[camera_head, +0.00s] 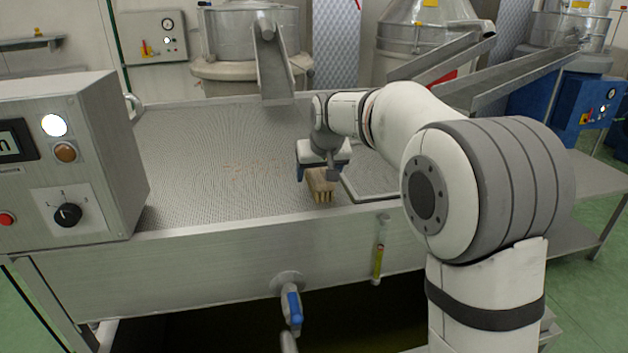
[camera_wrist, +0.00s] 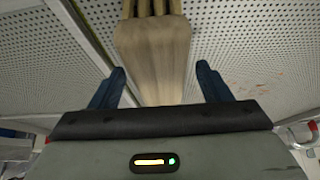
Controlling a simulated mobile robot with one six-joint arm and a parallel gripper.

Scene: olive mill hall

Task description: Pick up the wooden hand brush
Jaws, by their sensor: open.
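The wooden hand brush (camera_head: 321,184) lies on the perforated metal top (camera_head: 190,165) of the tank, near its front edge. In the wrist view the brush's pale wooden body (camera_wrist: 152,60) is centred, with its far end cut off by the top of the picture. My gripper (camera_head: 322,168) is at the brush, partly hidden by its own wrist in the head view. In the wrist view its two blue fingers (camera_wrist: 160,84) are apart, one on each side of the brush's near end. Gaps show between the fingers and the wood.
A framed perforated panel (camera_head: 375,178) lies right of the brush. A control box (camera_head: 70,165) stands at the left. Metal chutes (camera_head: 272,65) overhang the back. A blue-handled valve (camera_head: 292,305) and a sight glass (camera_head: 379,250) are on the tank's front.

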